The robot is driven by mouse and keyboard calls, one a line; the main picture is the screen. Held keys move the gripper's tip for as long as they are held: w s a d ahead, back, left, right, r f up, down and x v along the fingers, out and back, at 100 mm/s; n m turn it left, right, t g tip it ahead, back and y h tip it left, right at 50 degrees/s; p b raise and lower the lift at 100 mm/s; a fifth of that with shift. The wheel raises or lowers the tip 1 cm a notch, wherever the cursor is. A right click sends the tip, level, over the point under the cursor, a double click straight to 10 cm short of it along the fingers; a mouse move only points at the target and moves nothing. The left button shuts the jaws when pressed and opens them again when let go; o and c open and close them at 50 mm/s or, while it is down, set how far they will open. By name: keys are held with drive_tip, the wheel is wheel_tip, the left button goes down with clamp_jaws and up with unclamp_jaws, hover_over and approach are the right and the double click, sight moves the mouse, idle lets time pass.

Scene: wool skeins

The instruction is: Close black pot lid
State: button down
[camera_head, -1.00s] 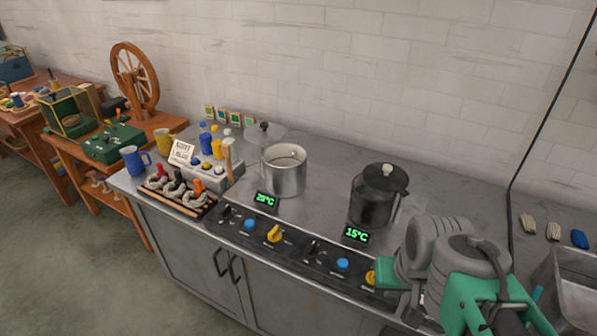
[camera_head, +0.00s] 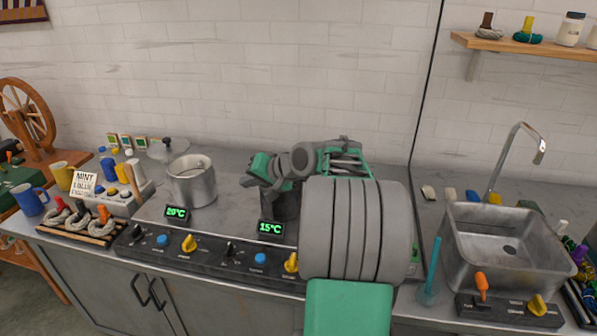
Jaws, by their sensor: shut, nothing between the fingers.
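The black pot (camera_head: 284,208) stands on the right part of the cooktop, behind the green 15°C display (camera_head: 271,228). My gripper (camera_head: 251,182) is at the pot's upper left, in front of its top in this view. It is shut with nothing held. My gripper and arm hide the pot's rim and its black lid, so I cannot tell how the lid sits or whether the gripper touches it.
An open steel pot (camera_head: 191,181) stands left of the black pot, behind a 20°C display (camera_head: 176,212). A glass lid (camera_head: 166,150) lies behind it. Knobs (camera_head: 189,243) line the front edge. A sink (camera_head: 505,246) is at right.

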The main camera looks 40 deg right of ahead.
drive_tip(key=d+m+t, duration=0.1)
drive_tip(key=d, duration=0.3)
drive_tip(key=s+d+f+m+t, duration=0.1)
drive_tip(key=d, duration=0.2)
drive_tip(key=d+m+b, duration=0.1)
drive_tip(key=d, duration=0.3)
drive_tip(key=shift+s+d+f+t, duration=0.15)
drive_tip(key=shift+s+d+t, duration=0.2)
drive_tip(key=shift+t, duration=0.05)
drive_tip(key=s+d+r+m+t+h+b, duration=0.15)
drive_tip(key=s+d+m+t, duration=0.25)
drive_tip(key=s+d, duration=0.7)
drive_tip(key=shift+y, duration=0.25)
drive_tip(key=w+a, duration=0.1)
drive_tip(key=w, duration=0.3)
drive_tip(key=w+a+p, duration=0.1)
drive_tip(key=w, duration=0.3)
drive_tip(key=w+a, duration=0.1)
drive_tip(key=w, duration=0.3)
drive_tip(key=shift+f+p, duration=0.25)
drive_tip(key=shift+p, duration=0.05)
drive_tip(key=shift+w+a+f, duration=0.1)
drive_tip(key=shift+a+f, duration=0.05)
drive_tip(key=shift+a, duration=0.05)
drive_tip(key=shift+w, duration=0.1)
